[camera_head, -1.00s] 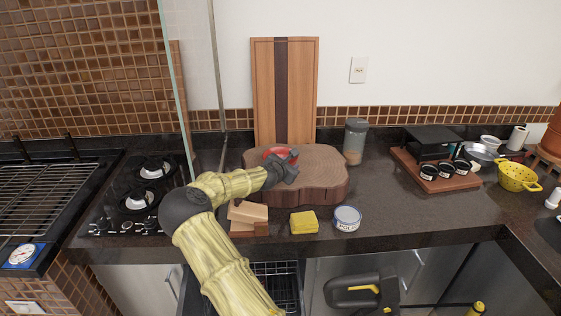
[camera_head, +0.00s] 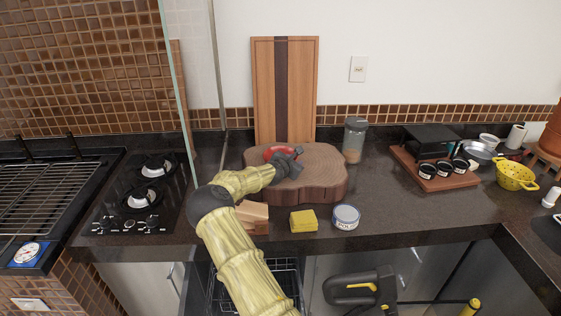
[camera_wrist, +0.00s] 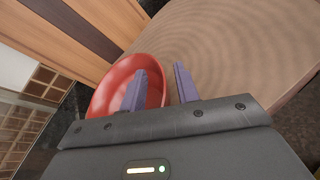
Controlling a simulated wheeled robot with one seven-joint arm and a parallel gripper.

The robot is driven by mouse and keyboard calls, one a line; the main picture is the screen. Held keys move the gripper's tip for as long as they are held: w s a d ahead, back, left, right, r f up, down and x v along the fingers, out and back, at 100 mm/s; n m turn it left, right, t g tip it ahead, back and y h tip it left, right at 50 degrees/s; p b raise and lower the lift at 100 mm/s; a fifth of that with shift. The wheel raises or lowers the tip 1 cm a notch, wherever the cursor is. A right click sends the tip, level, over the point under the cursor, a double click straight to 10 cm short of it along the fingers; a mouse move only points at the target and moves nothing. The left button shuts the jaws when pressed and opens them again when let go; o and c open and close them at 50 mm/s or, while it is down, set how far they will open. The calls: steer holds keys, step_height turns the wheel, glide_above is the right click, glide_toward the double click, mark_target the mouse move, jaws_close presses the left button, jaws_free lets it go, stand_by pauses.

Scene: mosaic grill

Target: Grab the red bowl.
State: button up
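The red bowl (camera_head: 277,153) sits on the round wooden slab on the counter, and my gripper partly hides it in the head view. In the wrist view the red bowl (camera_wrist: 112,84) lies at the left, in front of the gripper. My gripper (camera_wrist: 160,82) has its two purple fingers apart. The left finger overlaps the bowl's inside in the picture, and the right finger is past the bowl's right rim, over the wood. The rim's right side lies between them in the picture. Whether the fingers touch the bowl cannot be told. In the head view my gripper (camera_head: 292,159) is over the slab.
The wooden slab (camera_head: 325,180) is thick. A striped cutting board (camera_head: 299,90) leans on the wall behind it. A jar (camera_head: 355,140) stands at the right. A wooden block (camera_head: 253,216), yellow sponge (camera_head: 303,221) and round tin (camera_head: 346,216) lie in front. A glass panel (camera_head: 180,95) stands left.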

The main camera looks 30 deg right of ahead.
steer(key=shift+c, duration=0.4)
jaws_close()
steer(key=shift+r, duration=0.1)
step_height(320, 180, up, 18)
steer(key=b, duration=0.2)
stand_by(0.4)
stand_by(0.4)
